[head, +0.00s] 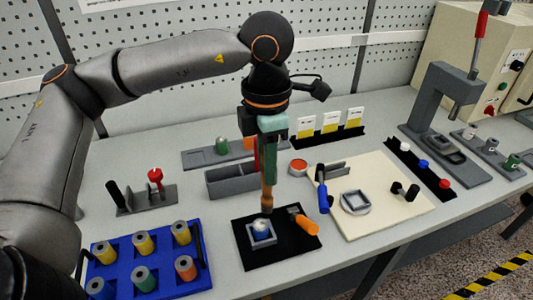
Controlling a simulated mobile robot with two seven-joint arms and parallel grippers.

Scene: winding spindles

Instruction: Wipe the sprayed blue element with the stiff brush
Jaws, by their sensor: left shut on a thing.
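My left gripper (268,160) points straight down over the black mat (285,250). It is shut on a brush (267,190) with a brown wooden handle, held upright. The brush's lower end is just above or touching the blue element (262,226); I cannot tell which. My right gripper is not in view.
An orange-handled tool (304,221) lies on the mat beside the holder. A blue tray (120,274) of spindles stands at front left. A grey bin (228,181) and a press (440,110) stand farther back.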

